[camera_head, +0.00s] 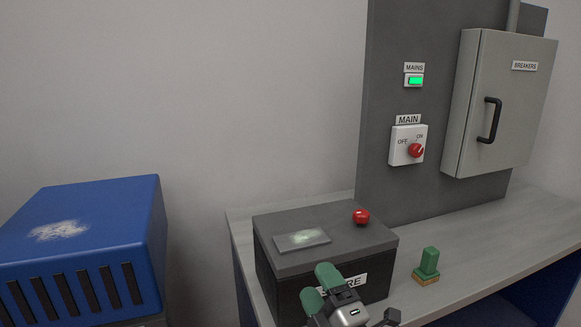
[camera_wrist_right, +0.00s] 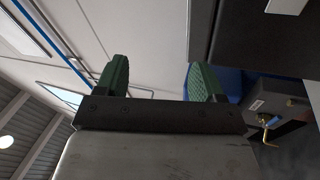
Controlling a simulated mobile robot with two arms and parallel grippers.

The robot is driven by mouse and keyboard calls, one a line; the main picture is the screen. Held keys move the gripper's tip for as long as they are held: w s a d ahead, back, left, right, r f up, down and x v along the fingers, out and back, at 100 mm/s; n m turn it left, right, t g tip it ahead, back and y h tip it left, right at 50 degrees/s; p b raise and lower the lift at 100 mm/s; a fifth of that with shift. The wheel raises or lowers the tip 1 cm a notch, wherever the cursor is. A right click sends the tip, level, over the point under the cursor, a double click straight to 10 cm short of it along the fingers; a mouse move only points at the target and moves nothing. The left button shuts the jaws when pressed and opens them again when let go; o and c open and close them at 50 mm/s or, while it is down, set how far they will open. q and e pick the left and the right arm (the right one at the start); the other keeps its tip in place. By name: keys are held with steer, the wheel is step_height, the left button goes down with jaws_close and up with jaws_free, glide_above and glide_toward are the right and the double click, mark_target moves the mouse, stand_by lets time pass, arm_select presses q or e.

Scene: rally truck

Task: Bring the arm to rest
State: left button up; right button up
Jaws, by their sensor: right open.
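My right gripper (camera_head: 320,288) is open and empty at the bottom centre of the head view, in front of the dark box (camera_head: 280,290) on the bench. Its green fingertips cover part of the box's label. In the right wrist view, the two green fingers of my right gripper (camera_wrist_right: 159,82) stand well apart with nothing between them. Its camera looks up towards the ceiling and walls. My left gripper is not in view.
Behind are the main switch (camera_head: 400,152) and a closed breaker cabinet (camera_head: 500,95). A blue cabinet (camera_head: 110,215) stands at left.

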steer(key=s+d+f+m+g+h, duration=0.45)
steer(key=d+f+m, duration=0.2)
steer(key=f, duration=0.25)
steer(key=s+d+f+m+g+h, duration=0.3)
steer(key=s+d+f+m+h, duration=0.25)
steer(key=f+m, duration=0.25)
steer(key=s+d+f+m+g, duration=0.2)
steer(key=s+f+g, duration=0.2)
steer(key=s, duration=0.5)
steer(key=s+d+f+m+g, duration=0.25)
steer(key=s+g, duration=0.25)
steer(key=s, duration=0.4)
step_height(320, 180, down, 26)
steer(key=s+d+f+g, duration=0.2)
steer(key=s+f, duration=1.4)
steer(key=s, duration=0.1)
steer(key=shift+f, duration=0.35)
